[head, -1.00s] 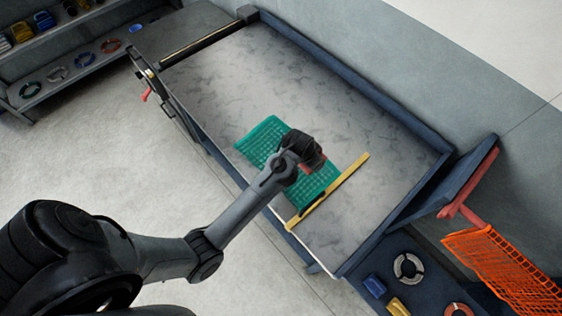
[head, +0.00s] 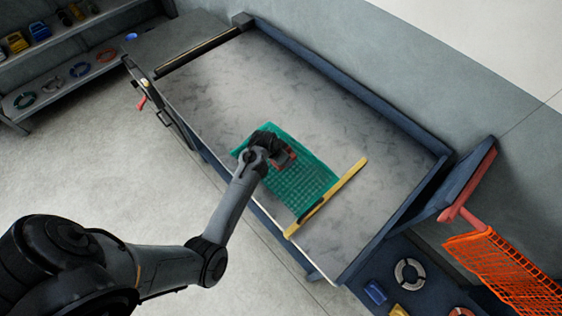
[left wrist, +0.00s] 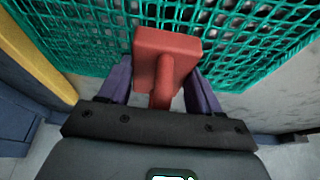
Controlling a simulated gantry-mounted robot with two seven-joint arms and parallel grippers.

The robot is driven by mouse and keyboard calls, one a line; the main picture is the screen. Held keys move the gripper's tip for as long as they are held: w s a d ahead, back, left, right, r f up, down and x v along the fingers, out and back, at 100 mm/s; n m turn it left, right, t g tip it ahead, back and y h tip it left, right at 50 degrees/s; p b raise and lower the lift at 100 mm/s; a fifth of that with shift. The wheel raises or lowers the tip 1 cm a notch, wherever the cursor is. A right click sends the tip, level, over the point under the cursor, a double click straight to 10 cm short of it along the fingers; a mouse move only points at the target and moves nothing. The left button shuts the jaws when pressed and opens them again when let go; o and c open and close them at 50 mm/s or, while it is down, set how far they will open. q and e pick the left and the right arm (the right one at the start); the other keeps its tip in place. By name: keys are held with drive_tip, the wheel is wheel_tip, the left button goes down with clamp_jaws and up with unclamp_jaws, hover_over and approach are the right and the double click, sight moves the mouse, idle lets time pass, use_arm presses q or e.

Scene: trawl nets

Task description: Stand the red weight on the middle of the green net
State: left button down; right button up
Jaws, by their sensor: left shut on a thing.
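The green net (head: 300,183) lies flat on the grey table top, and its mesh fills the upper part of the left wrist view (left wrist: 80,35). My left gripper (head: 280,160) is over the far-left part of the net in the head view. It is shut on the red weight (left wrist: 167,45), which has a flat block end and a narrower stem between the fingers. I cannot tell whether the weight touches the net. My right gripper is not in view.
A yellow bar (head: 335,195) lies across the table along the net's right edge. The table's blue rim (head: 350,90) runs along the back. An orange net (head: 510,270) hangs at the right. The table top beyond the net is clear.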

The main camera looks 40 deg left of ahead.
use_arm(q)
drive_tip(key=shift+a+f, duration=0.15)
drive_tip(key=shift+a, duration=0.05)
drive_tip(key=shift+f, duration=1.8)
drive_tip(key=shift+w, duration=0.1)
drive_tip(key=shift+f, duration=0.1)
